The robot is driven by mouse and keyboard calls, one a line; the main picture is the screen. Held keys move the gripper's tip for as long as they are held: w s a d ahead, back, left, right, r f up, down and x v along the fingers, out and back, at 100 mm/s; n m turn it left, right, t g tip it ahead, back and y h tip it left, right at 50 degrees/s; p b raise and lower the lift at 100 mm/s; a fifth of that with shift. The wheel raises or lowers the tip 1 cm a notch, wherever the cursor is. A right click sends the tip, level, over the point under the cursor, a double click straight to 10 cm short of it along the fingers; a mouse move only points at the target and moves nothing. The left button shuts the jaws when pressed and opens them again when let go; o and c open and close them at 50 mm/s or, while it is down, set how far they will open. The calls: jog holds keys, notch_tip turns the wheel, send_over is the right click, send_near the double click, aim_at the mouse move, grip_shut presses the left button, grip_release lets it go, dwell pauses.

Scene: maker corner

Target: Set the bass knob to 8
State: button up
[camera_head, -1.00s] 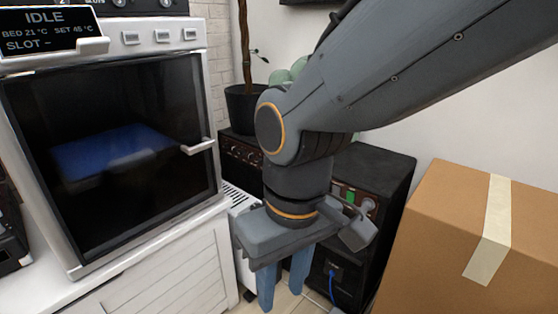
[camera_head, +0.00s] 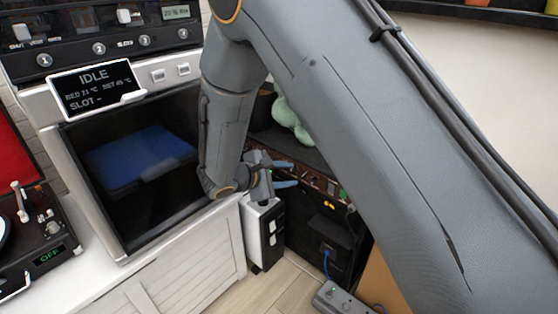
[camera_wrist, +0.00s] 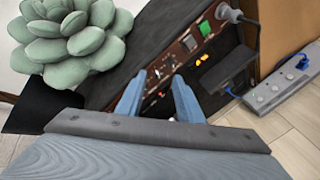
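The black amplifier (camera_head: 320,232) stands in the corner; its dark brown control panel (camera_head: 317,180) partly shows beyond my gripper. In the wrist view the panel (camera_wrist: 172,60) runs diagonally, with a green switch (camera_wrist: 204,28) near its upper right end and several small knobs and lights along it. I cannot tell which knob is the bass knob, nor read any setting. My gripper (camera_head: 292,175) reaches toward the panel from the left. In the wrist view its two blue fingers (camera_wrist: 158,84) are apart with nothing held between them, and they hide part of the panel.
A pale green succulent (camera_wrist: 75,35) stands close at the upper left. A white slotted unit (camera_head: 262,235) stands left of the amplifier. A cardboard box (camera_head: 380,280) and a grey power strip (camera_wrist: 275,93) are at the right. A printer enclosure (camera_head: 130,158) is at left.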

jog(key=w+a+f+n+t+y+p, duration=0.2)
jog(key=w+a+f+n+t+p, duration=0.15)
jog(key=w+a, duration=0.2)
jog(key=w+d+f+n+b, duration=0.1)
jog(key=w+d+f, duration=0.1)
jog(key=w, duration=0.4)
jog(key=shift+w+d+f+t+y, duration=0.2)
jog(key=shift+f+t+y, duration=0.1)
jog(key=shift+f+t, duration=0.25)
jog(key=shift+f, duration=0.1)
grip_shut()
